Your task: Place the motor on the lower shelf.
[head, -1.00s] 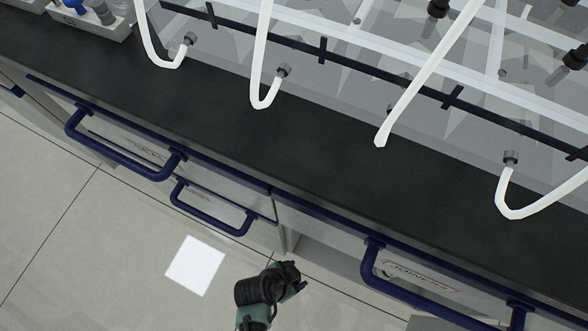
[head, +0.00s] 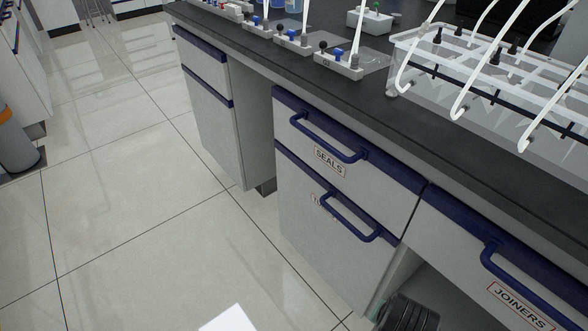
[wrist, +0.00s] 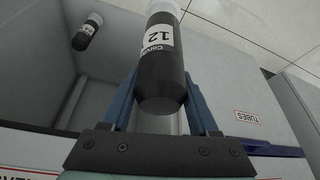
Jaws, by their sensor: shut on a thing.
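The motor (wrist: 160,85) appears to be the black cylinder with a white band marked "12" and a pale end. My gripper (wrist: 162,88) is shut on it, with one blue finger on each side in the wrist view. The lower shelf seems to be the open grey compartment (wrist: 35,75) at the left of the wrist view. A similar, smaller-looking black cylinder (wrist: 87,32) with a white band is inside it. In the head view the compartment opening (head: 450,290) lies under the "JOINERS" drawer, mostly out of frame.
The "JOINERS" drawer (head: 500,270) and the "SEALS" drawer (head: 345,150) have protruding blue handles. A lower drawer (head: 330,225) stands beside the compartment. The dark bench top (head: 400,120) overhangs them.

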